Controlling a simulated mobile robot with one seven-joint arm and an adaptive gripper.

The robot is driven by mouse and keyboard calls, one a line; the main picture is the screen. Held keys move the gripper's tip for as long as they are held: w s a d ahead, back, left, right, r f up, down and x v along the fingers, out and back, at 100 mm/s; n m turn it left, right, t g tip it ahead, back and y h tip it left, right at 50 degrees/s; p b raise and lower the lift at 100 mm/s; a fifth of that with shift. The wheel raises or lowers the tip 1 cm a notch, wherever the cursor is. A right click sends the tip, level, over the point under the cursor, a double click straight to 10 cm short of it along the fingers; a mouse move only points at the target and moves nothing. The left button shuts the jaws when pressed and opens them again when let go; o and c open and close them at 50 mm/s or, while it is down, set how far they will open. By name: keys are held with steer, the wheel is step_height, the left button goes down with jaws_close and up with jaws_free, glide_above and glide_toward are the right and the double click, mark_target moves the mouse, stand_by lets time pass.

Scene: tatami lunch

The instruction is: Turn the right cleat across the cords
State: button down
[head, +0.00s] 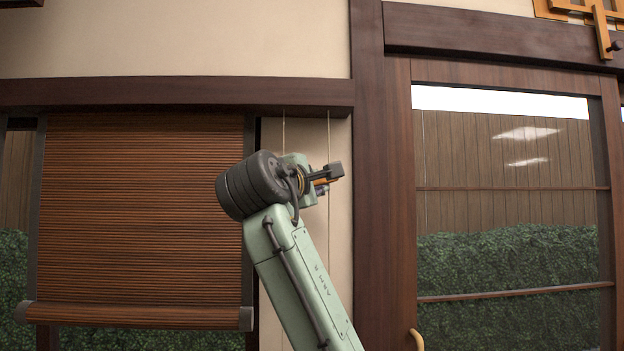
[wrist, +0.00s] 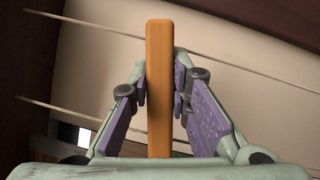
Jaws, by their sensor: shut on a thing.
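The right cleat is an orange wooden bar (wrist: 159,40) standing upright in the middle of the wrist view. My gripper (wrist: 160,85) has its purple-padded fingers closed on the bar from both sides. Two thin pale cords run slantwise behind it. In the head view my gripper (head: 328,175) is at the wall strip, with a small orange part of the cleat (head: 321,181) showing. The cords (head: 284,132) hang vertically above it.
A brown slatted blind (head: 145,220) hangs partly lowered at the left, with a bottom bar (head: 130,315). A dark wooden post (head: 375,200) stands close to the right of my gripper. A glazed door (head: 510,200) lies beyond it.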

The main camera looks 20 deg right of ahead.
steer(key=shift+f+m+g, duration=0.2)
steer(key=shift+m+g, duration=0.4)
steer(key=shift+m, duration=0.8)
steer(key=c, duration=1.5)
jaws_free()
steer(key=v, duration=1.2)
steer(key=shift+s+d+r, duration=0.15)
steer(key=shift+r, duration=0.05)
